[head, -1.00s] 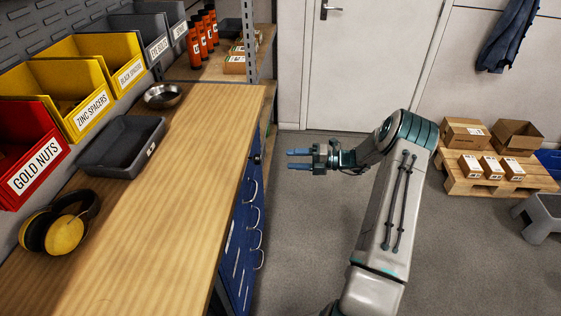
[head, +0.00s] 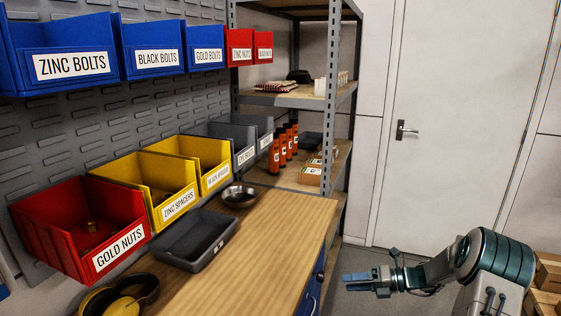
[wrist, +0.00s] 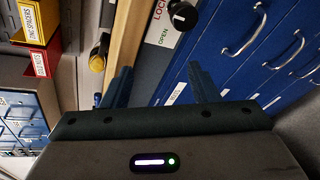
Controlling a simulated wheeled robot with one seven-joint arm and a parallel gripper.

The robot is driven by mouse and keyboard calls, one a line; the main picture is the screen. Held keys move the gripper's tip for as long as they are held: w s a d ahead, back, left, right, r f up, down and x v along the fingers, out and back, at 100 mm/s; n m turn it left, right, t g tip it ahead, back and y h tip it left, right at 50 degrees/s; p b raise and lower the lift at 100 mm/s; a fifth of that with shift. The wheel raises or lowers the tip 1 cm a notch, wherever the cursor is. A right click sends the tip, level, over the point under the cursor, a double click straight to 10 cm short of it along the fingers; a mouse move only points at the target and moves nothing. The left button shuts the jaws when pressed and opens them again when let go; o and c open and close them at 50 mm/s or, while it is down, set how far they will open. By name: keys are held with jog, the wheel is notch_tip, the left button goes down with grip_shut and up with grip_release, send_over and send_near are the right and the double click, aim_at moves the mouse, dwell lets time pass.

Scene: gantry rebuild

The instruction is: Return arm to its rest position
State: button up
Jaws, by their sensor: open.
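My gripper (head: 368,281) is at the lower right of the head view, beyond the right edge of the workbench. Its fingers point left, toward the bench. It is open and nothing is between the fingers. My arm reaches in from the bottom right corner and is bent. In the wrist view my gripper (wrist: 158,88) shows two dark fingers spread apart, with blue drawers (wrist: 245,45) of the bench behind them.
The wooden workbench (head: 275,230) holds a grey tray (head: 195,240), a metal bowl (head: 238,196) and yellow earmuffs (head: 122,300). Labelled bins line the wall, including a red gold nuts bin (head: 82,228). A shelf unit (head: 325,90) and a closed door (head: 455,120) stand behind.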

jog(key=s+a+r+n+g+h, duration=0.2)
jog(key=s+a+r+n+h, duration=0.25)
jog(key=s+n, duration=0.35)
jog(key=s+a+r+n+g+h, duration=0.2)
jog(key=s+a+r+n+h, duration=0.25)
jog(key=s+r+n, duration=0.35)
jog(key=s+r+n+t+h, duration=0.1)
jog(key=s+n+h, duration=0.1)
jog(key=s+n, duration=0.5)
jog(key=s+d+r+n+t+h, duration=0.1)
jog(key=s+r+n+t+h, duration=0.1)
jog(key=s+n, duration=0.5)
jog(key=shift+s+r+n+h, duration=0.25)
jog(key=shift+n+h, duration=0.55)
jog(key=shift+n, duration=1.2)
jog(key=shift+f, duration=0.1)
